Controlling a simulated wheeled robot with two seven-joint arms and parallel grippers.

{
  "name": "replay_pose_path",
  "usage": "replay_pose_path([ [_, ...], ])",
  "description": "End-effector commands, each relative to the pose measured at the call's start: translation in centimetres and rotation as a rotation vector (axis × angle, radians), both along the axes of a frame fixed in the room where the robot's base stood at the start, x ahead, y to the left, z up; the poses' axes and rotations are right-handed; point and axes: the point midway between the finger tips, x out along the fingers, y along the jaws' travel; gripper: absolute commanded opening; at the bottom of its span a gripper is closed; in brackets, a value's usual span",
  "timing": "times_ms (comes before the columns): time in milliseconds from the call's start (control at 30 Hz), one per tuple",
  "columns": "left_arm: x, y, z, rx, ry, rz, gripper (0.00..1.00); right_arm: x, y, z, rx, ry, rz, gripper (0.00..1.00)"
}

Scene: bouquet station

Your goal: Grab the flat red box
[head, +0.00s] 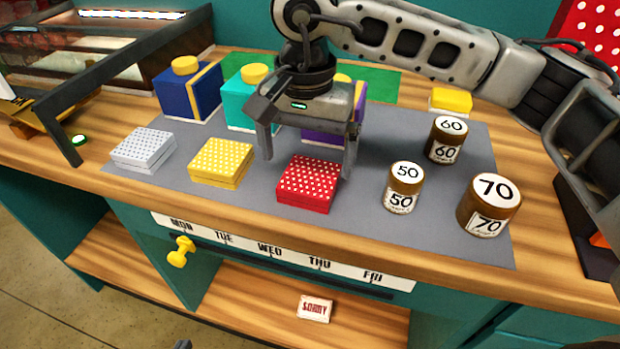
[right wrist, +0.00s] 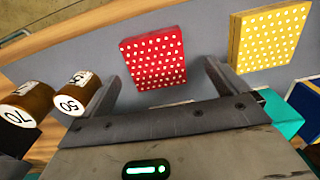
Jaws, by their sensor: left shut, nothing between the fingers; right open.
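The flat red box (head: 308,183) with white dots lies on the grey mat (head: 440,222), near its front edge. My right gripper (head: 307,163) is open above and just behind it, fingers pointing down, nothing between them. In the right wrist view the red box (right wrist: 154,58) lies ahead of the open fingers of the right gripper (right wrist: 163,84), roughly between their lines and slightly turned. I cannot tell the exact height gap. Only a small dark tip of my left gripper (head: 182,344) shows at the bottom edge of the head view, shut and away from the box.
A flat yellow box (head: 221,161) and a flat white box (head: 143,150) lie left of the red one. Brown jars marked 50 (head: 403,187), 60 (head: 447,139) and 70 (head: 489,205) stand right. Blue (head: 188,92), teal (head: 240,105) and purple (head: 322,137) boxes stand behind.

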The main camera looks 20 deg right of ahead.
Motion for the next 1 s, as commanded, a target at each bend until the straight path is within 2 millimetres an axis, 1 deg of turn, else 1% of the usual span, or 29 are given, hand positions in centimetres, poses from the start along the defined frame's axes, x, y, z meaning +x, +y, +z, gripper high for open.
replay_pose_path([
  [100, 0.0, 0.1, 0.6, 0.008, 0.0, -0.002, 0.0, -0.3, -0.5, -1.7, -0.002, 0.006, -0.001, 0.98],
  [200, 0.0, 0.1, 0.5, 0.015, 0.0, -0.003, 0.0, -0.3, -0.5, -3.2, -0.001, 0.004, 0.0, 0.98],
  [267, 0.0, 0.1, 0.5, 0.016, 0.002, -0.004, 0.0, -0.3, -0.5, -3.8, -0.001, 0.004, 0.0, 0.98],
  [367, -0.1, 0.2, 0.3, 0.018, 0.005, -0.005, 0.0, -0.3, -0.5, -4.2, 0.0, 0.001, -0.001, 0.98],
  [533, -0.2, 0.2, 0.0, 0.021, 0.011, -0.006, 0.0, -0.3, -0.5, -4.2, 0.0, 0.001, -0.001, 0.98],
  [567, -0.2, 0.2, 0.0, 0.021, 0.011, -0.006, 0.0, -0.3, -0.5, -4.2, 0.0, 0.001, -0.001, 0.95],
  [600, -0.2, 0.2, 0.0, 0.021, 0.011, -0.006, 0.0, -0.3, -0.5, -4.2, 0.0, 0.001, -0.001, 0.84],
  [667, -0.2, 0.2, 0.0, 0.021, 0.011, -0.006, 0.0, -0.3, -0.5, -4.2, 0.0, 0.001, -0.001, 0.68],
  [700, -0.2, 0.2, 0.0, 0.021, 0.011, -0.006, 0.0, -0.3, -0.5, -4.2, 0.0, 0.001, -0.001, 0.56],
  [733, -0.2, 0.2, 0.0, 0.02, 0.01, -0.006, 0.0, -0.3, -0.5, -4.2, 0.0, 0.001, -0.001, 0.48],
  [767, -0.2, 0.2, 0.0, 0.02, 0.01, -0.006, 0.0, -0.3, -0.5, -4.2, 0.0, 0.001, -0.001, 0.46],
  [1000, -0.1, 0.2, 0.2, 0.019, 0.007, -0.007, 0.0, -0.3, -0.5, -4.1, 0.0, 0.0, -0.001, 0.46],
])
